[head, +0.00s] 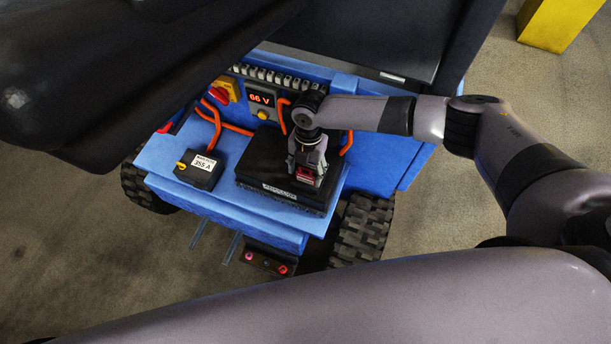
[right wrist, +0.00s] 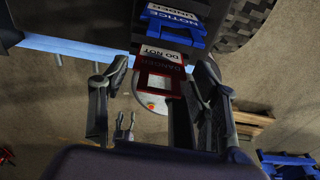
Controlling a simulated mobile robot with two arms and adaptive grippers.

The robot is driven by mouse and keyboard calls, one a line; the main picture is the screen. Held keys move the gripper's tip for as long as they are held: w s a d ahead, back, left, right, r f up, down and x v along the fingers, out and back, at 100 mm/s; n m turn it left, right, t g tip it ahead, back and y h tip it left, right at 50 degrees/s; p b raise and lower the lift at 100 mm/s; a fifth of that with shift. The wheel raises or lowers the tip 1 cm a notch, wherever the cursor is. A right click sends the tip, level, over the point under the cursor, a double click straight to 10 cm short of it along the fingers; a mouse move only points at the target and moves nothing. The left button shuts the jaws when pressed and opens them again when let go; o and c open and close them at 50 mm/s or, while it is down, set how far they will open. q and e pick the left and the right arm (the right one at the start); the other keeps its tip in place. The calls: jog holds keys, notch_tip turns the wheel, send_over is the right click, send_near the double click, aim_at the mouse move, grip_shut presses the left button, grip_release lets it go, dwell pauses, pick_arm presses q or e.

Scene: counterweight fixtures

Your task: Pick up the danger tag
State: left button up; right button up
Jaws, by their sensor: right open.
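The danger tag shows in the right wrist view as a red tag (right wrist: 160,82) with a white "DO NOT" panel, between my open fingers. In the head view a small red patch of it (head: 306,175) shows at the fingertips. My right gripper (head: 307,166) points down over the front right of the black box; in the right wrist view its open fingers (right wrist: 158,88) are spread on both sides of the tag. I cannot tell whether they touch it. My left gripper is not in view.
A blue "NOTICE" tag (right wrist: 172,24) lies just beyond the danger tag. The black box (head: 262,160) sits on a blue wheeled cart (head: 220,206). A small black meter (head: 199,171), orange cables (head: 216,120) and a red-yellow switch (head: 225,91) are to the left.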

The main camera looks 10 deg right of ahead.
jog(key=shift+c, duration=0.6)
jog(key=c, duration=0.6)
notch_tip(320, 180, up, 10)
jog(key=shift+r+b, duration=0.1)
jog(key=shift+b, duration=0.7)
